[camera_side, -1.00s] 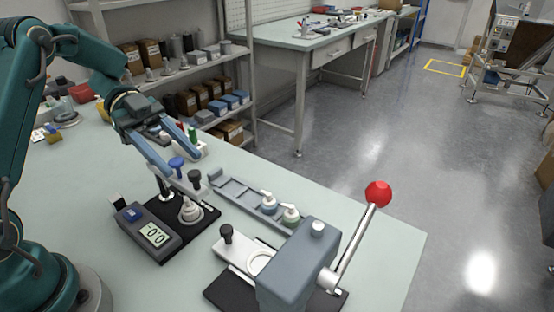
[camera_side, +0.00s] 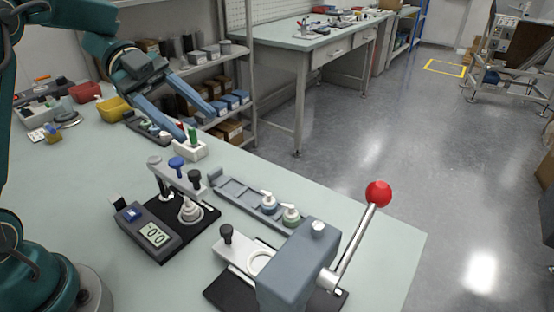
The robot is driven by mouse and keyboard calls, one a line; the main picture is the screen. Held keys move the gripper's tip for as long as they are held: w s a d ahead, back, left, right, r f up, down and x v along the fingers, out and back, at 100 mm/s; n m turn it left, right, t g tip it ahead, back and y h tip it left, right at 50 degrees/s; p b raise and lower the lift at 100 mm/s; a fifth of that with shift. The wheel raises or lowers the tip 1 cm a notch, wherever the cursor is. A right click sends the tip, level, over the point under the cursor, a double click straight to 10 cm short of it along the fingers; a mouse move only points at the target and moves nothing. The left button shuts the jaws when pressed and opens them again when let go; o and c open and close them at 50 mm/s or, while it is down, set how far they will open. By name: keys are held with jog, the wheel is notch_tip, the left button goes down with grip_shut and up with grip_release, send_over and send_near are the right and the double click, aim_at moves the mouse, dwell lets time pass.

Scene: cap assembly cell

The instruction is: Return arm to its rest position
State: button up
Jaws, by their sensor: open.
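My gripper (camera_side: 199,124) is at the upper left, raised above the far edge of the table. Its two long blue fingers point down to the right and are spread apart, with nothing between them. The teal arm comes in from the left edge, and part of it is out of the picture.
A gauge with a digital display (camera_side: 156,235) and a clamp stand (camera_side: 188,207) are on the table (camera_side: 95,185). A grey rail (camera_side: 235,190) holds two white-topped caps. A press (camera_side: 297,265) with a red-knobbed lever stands in front. A yellow bin (camera_side: 113,108) lies near the arm.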

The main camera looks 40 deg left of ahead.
jog(key=w+d+r+t+h, duration=0.1)
jog(key=w+d+r+t, duration=0.4)
jog(key=d+r+t, duration=0.45)
jog(key=w+a+r+n+t+y, duration=0.1)
jog(key=a+r+n+t+y, duration=0.55)
jog(key=r+n+t, duration=0.3)
jog(key=s+a+f+n+g+y, duration=0.4)
jog(key=s+a+f+n+y, duration=0.1)
jog(key=f+n+y, duration=0.45)
jog(key=s+d+f+n+g+h, duration=0.1)
jog(key=s+d+f+g, duration=0.1)
jog(key=s+f+g, duration=0.8)
notch_tip(320, 180, down, 5)
jog(key=s, duration=0.2)
jog(key=shift+s+d+r+h, duration=0.15)
jog(key=shift+s+d+h, duration=0.05)
jog(key=shift+s+h, duration=0.2)
jog(key=shift+w, duration=0.1)
